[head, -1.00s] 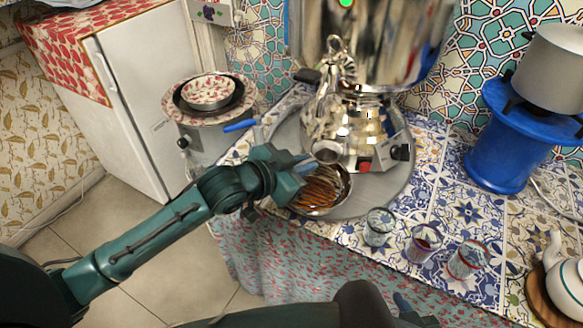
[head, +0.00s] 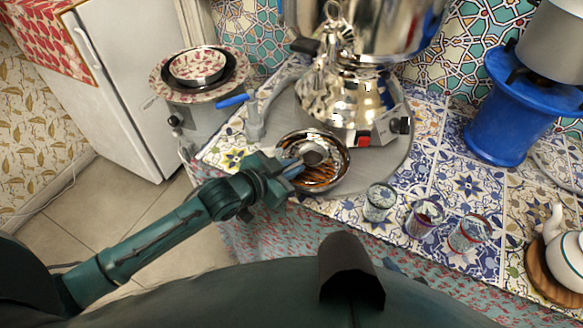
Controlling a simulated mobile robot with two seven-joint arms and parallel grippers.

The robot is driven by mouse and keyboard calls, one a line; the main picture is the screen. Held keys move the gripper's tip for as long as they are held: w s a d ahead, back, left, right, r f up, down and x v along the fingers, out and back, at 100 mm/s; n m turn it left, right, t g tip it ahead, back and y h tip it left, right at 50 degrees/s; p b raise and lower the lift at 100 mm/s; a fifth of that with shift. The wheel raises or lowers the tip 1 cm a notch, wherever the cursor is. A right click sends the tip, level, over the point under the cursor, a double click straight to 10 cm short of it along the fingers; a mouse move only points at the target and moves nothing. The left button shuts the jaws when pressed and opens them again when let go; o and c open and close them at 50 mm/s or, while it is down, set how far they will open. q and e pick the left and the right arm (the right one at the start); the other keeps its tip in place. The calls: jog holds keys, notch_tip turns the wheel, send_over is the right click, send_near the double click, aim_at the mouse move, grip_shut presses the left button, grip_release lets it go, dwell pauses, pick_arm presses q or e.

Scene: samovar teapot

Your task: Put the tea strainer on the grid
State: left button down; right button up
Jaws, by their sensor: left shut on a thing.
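The strainer is over a shiny metal bowl (head: 343,178) whose inside shows brown-orange stripes, which appear to be the grid. The strainer covers part of the bowl's upper middle. I cannot tell whether it touches the grid or hangs just above it.
Several glasses (head: 379,203) stand at the right front. A blue stove (head: 500,115) is further right.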

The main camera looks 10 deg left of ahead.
pick_arm(q)
jog(key=shift+f, duration=0.25)
jog(key=c, duration=1.8)
grip_release()
jog(key=shift+s+a+r, duration=0.1)
jog(key=shift+r, duration=0.05)
jog(key=v, duration=1.1)
jog(key=s+f+n+y, duration=0.3)
jog(key=s+f+n, duration=0.3)
jog(key=s+f, duration=0.3)
jog(key=shift+s+y+p, duration=0.25)
jog(key=shift+y+p, duration=0.1)
jog(key=shift+y, duration=0.05)
jog(key=shift+f, duration=0.1)
